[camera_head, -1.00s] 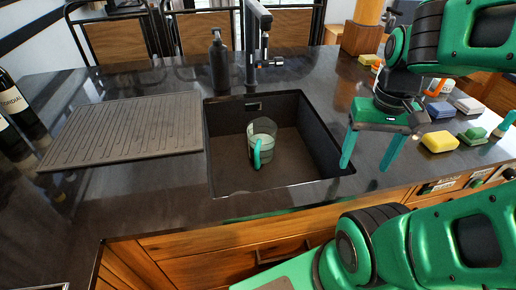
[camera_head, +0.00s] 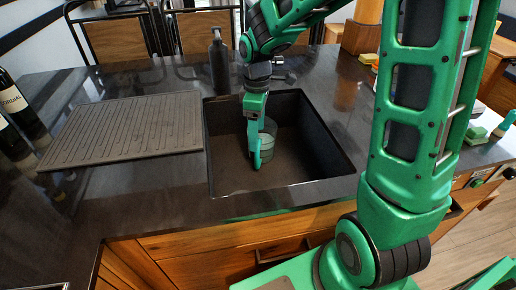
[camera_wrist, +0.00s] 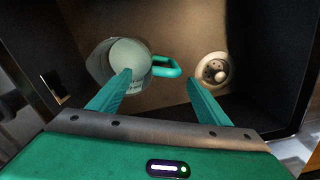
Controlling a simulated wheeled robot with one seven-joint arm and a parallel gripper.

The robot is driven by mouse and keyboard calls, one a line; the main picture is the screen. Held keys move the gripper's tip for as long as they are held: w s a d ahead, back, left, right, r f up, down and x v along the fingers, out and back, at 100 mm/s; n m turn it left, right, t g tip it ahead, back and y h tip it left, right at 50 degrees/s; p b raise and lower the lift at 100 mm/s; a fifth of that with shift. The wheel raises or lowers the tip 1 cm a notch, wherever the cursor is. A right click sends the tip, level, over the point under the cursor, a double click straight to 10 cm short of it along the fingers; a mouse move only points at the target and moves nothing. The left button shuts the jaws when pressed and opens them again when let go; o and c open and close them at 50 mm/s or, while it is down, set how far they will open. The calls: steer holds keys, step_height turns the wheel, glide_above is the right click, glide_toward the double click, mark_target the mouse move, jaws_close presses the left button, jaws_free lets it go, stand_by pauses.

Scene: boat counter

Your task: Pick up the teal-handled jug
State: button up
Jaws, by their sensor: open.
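The clear jug with a teal handle stands in the dark sink (camera_head: 225,178). In the head view the jug (camera_head: 269,139) is partly hidden behind my gripper (camera_head: 256,158), which reaches down into the sink from above. In the wrist view the jug (camera_wrist: 118,62) is at upper left and its teal handle (camera_wrist: 170,68) points right. My gripper (camera_wrist: 158,88) is open there, with its left fingertip overlapping the jug's near side and its right finger to the right of the handle. The handle lies beyond the gap between the fingertips. I cannot tell whether a finger touches the jug.
The sink walls surround my gripper closely. A drain (camera_wrist: 213,70) is right of the handle. A dark bottle (camera_head: 220,65) stands behind the sink, and a ribbed drying mat (camera_head: 125,130) lies to its left. Wine bottles (camera_head: 18,112) stand at the far left.

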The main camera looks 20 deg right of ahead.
mark_target(258, 158)
step_height(258, 158, down, 5)
steer(key=shift+f, duration=0.1)
steer(key=shift+s+f, duration=0.2)
steer(key=shift+f, duration=1.15)
steer(key=shift+s+f, duration=0.2)
steer(key=shift+f, duration=1.1)
steer(key=shift+s, duration=0.1)
jaws_close()
steer(key=r, duration=0.4)
steer(key=shift+a+r, duration=0.2)
steer(key=shift+r, duration=0.1)
steer(key=s+a+r, duration=0.6)
steer(key=s+a, duration=0.1)
steer(key=s, duration=0.1)
steer(key=shift+s+a+r, duration=0.2)
steer(key=shift+a+r, duration=0.05)
steer(key=shift+r, duration=0.1)
